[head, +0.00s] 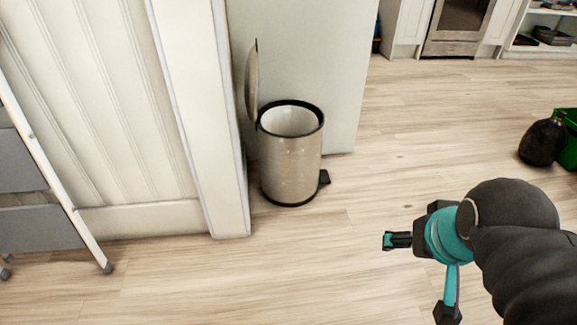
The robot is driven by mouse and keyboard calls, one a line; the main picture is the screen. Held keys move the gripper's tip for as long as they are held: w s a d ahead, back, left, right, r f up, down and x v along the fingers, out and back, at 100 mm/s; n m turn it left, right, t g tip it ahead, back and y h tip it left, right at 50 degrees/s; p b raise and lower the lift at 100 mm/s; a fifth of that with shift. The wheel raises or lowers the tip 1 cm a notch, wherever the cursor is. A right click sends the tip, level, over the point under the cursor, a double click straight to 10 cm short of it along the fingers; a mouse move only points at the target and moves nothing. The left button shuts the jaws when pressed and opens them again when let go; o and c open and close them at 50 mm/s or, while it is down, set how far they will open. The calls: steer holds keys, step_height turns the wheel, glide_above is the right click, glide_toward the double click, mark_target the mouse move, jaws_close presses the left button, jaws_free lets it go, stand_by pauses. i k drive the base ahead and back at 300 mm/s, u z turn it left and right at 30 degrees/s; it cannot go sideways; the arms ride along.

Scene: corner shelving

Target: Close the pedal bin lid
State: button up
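The pedal bin (292,168) is a brushed-metal cylinder with a black rim, standing upright on the wooden floor left of centre in the head view. Its lid (252,82) is open and stands upright on the left side of the rim, seen nearly edge-on. The pale inside of the bin shows and looks empty. The black pedal (324,177) sticks out low on the right side. My gripper (388,241) is at the lower right, apart from the bin and pointing left. It is seen side-on, so its finger gap is unclear. Nothing shows in it.
A white post (205,120) and a grey-white panel (345,90) stand close behind and left of the bin. A stepladder (50,190) is at the left edge. A black bag (541,142) and green crate (569,150) sit at the right. The floor between my gripper and the bin is clear.

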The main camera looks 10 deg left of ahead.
mark_target(251, 74)
steer(key=u, duration=1.95)
steer(key=i, duration=0.75)
steer(key=z, duration=1.95)
